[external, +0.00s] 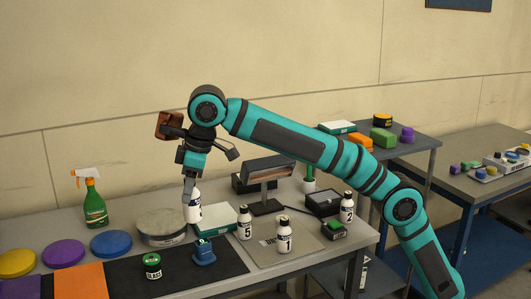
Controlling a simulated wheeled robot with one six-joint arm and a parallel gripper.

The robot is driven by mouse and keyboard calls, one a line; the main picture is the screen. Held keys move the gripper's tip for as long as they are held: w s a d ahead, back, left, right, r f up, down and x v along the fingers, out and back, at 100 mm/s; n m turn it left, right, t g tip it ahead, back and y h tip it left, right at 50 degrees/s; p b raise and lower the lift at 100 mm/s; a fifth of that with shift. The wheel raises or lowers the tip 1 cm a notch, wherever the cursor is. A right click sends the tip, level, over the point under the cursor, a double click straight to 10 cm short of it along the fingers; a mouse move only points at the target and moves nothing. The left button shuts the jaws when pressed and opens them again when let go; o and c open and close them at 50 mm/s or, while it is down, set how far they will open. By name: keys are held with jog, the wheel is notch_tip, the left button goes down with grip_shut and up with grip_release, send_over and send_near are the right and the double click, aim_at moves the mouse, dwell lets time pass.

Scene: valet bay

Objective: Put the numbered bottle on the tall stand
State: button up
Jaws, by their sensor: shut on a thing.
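My gripper (189,188) points down and is shut on a white bottle (193,214) with a dark label, above the left-middle of the table. The label's number is not readable. Three other white bottles with black caps stand to the right: number 5 (244,230), number 1 (284,238) and number 2 (347,208). A small blue stand-like piece (204,255) is on the dark mat below and right of the held bottle. A round grey drum-like piece (160,230) is behind and left of it. I cannot tell which is the tall stand.
A white and green box (217,224) is close right of the held bottle. A screen on a foot (268,170), a black tray (321,203) and a spray bottle (93,205) stand farther back. Coloured discs lie left.

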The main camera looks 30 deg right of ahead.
jog(key=w+d+m+t, duration=0.1)
jog(key=w+d+m, duration=0.1)
jog(key=w+d, duration=0.7)
jog(key=w+d+m, duration=0.1)
jog(key=w+d, duration=0.5)
jog(key=w, duration=0.6)
jog(key=w+d+r+m, duration=0.1)
jog(key=w+d+m, duration=0.1)
jog(key=w+d, duration=0.65)
jog(key=w+d+r+m, duration=0.1)
jog(key=w+d, duration=0.4)
jog(key=d, duration=0.6)
jog(key=w+d+r+m+t+h, duration=0.1)
jog(key=w+d, duration=0.2)
jog(key=d, duration=0.8)
jog(key=w+d+m, duration=0.2)
jog(key=w+d, duration=0.1)
jog(key=d, duration=0.8)
jog(key=s+d+r+m+h, duration=0.1)
jog(key=d+m, duration=0.1)
jog(key=d, duration=1.1)
jog(key=s+d+r+m, duration=0.1)
jog(key=s+d+r, duration=0.1)
jog(key=d, duration=1)
jog(key=shift+w+f, duration=0.1)
jog(key=shift+f, duration=5.05)
jog(key=o, duration=1.1)
jog(key=shift+f, duration=0.1)
jog(key=shift+c, duration=0.2)
